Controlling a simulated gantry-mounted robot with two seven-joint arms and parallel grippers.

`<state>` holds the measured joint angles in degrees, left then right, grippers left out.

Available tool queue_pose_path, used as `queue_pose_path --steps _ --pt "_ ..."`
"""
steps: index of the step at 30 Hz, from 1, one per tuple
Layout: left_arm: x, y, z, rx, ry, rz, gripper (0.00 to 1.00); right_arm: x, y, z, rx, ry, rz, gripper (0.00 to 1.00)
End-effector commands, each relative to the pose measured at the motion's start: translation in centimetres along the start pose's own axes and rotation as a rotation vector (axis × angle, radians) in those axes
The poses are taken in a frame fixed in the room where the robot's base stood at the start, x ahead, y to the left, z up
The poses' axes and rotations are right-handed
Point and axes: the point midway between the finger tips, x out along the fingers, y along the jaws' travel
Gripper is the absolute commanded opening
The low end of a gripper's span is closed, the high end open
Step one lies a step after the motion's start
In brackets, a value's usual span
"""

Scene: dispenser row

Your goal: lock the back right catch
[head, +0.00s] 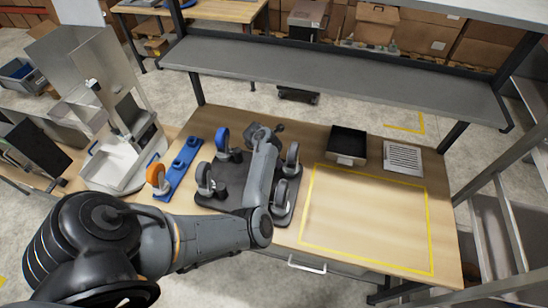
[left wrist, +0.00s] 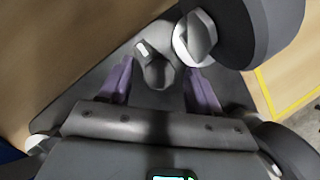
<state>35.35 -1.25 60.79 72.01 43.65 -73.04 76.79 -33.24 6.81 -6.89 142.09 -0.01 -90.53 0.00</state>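A dark caster plate (head: 238,172) lies on the wooden table with several wheeled casters on it. The caster at its back right (head: 291,158) has a dark wheel. My left arm reaches across the plate, and my left gripper (head: 264,132) is at its back edge, beside that caster. In the left wrist view the two purple fingers (left wrist: 158,88) are apart. A small dark lever with a pale tip, seemingly a catch (left wrist: 155,70), shows between and just beyond them. A large dark wheel (left wrist: 262,30) is close on the right. Contact cannot be told. My right gripper is not in view.
A blue rack (head: 182,165) with an orange wheel (head: 155,174) stands left of the plate. A yellow-outlined area (head: 365,220) on the right is clear. A black bin (head: 346,145) and a grey slotted tray (head: 403,158) sit behind it. A grey shelf (head: 340,78) spans the back.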

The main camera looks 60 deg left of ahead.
Motion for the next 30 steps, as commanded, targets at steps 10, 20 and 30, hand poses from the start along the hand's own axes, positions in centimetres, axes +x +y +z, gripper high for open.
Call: queue_pose_path --steps 10,20,30 --pt "0.0 0.0 0.0 0.0 0.0 0.0 0.11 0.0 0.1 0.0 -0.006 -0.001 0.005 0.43" --pt "-0.1 0.0 0.0 0.033 0.0 -0.015 0.07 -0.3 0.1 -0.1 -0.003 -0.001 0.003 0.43" --pt "-0.3 0.3 0.1 0.227 0.001 -0.095 0.07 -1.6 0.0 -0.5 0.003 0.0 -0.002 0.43"
